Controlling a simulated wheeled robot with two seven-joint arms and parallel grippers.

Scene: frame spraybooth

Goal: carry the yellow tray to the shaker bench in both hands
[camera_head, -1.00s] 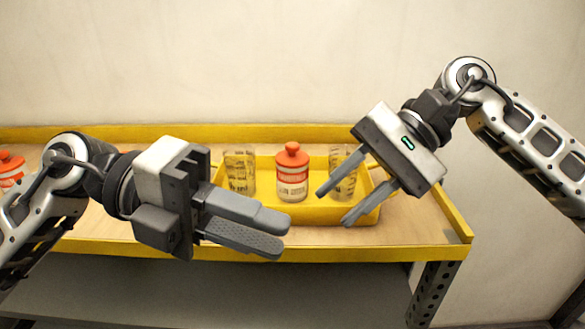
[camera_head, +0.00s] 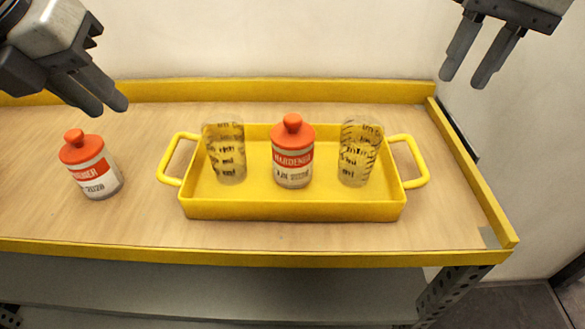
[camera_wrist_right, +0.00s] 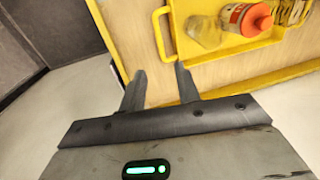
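The yellow tray (camera_head: 295,210) sits on the wooden bench top, with a loop handle at its left end (camera_head: 170,160) and one at its right end (camera_head: 421,165). In it stand a hardener bottle (camera_head: 293,155) with an orange cap and a clear marked cup on each side, left (camera_head: 226,155) and right (camera_head: 358,155). My left gripper (camera_head: 108,103) is above the bench, left of the tray and apart from it. My right gripper (camera_head: 470,68) is raised behind and right of the tray, open and empty; it also shows in the right wrist view (camera_wrist_right: 160,80). The shaker bench is not identifiable.
Another orange-capped hardener bottle (camera_head: 92,165) stands on the bench left of the tray, just below my left gripper. The bench (camera_head: 300,257) has yellow raised edging. A grey lower shelf (camera_head: 200,290) lies beneath. Bare wood surrounds the tray.

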